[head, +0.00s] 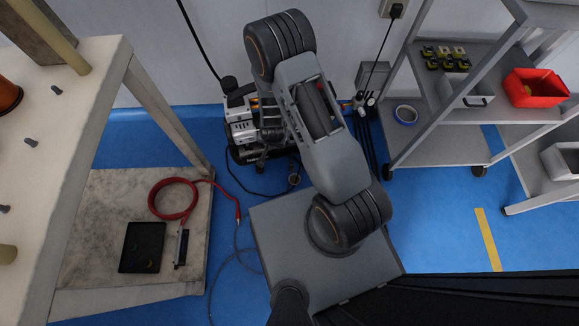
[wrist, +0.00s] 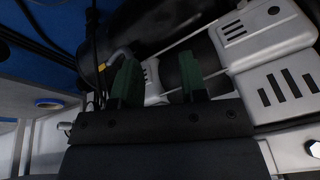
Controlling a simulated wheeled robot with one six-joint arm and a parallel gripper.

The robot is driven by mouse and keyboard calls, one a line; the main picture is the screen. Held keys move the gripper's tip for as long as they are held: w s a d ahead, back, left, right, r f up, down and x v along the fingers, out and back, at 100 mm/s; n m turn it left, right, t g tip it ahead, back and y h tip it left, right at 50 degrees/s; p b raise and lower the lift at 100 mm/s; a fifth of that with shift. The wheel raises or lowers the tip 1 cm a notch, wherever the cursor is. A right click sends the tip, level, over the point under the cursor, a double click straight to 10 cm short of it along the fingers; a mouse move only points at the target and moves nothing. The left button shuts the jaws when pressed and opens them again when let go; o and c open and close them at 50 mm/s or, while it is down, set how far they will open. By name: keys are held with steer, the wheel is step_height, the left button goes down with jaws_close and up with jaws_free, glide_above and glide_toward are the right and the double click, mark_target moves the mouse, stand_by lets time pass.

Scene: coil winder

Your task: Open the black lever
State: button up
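The white and grey machine (head: 243,128) stands on the floor by the wall, partly behind my arm in the head view. It fills the right of the wrist view (wrist: 262,40), with vent slots on its housing. My gripper (wrist: 160,72) has two dark green fingers spread apart, close in front of the machine. Beyond and between the fingers are a black cylindrical part and pale metal; no grip shows. A curved black part (wrist: 112,38) with a yellow mark lies beyond the left finger. I cannot tell which dark part is the black lever. My gripper is hidden in the head view.
A pale workbench (head: 60,110) is on the left. Cables run along the floor by the machine. Blue floor is open at right.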

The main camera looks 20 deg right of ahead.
steer(key=m+h, duration=0.1)
steer(key=h, duration=0.1)
glide_toward(290, 167)
steer(key=b+x, duration=0.5)
steer(key=x, duration=0.3)
steer(key=shift+f+b, duration=0.25)
steer(key=shift+b, duration=0.05)
steer(key=shift+c, duration=0.3)
jaws_close()
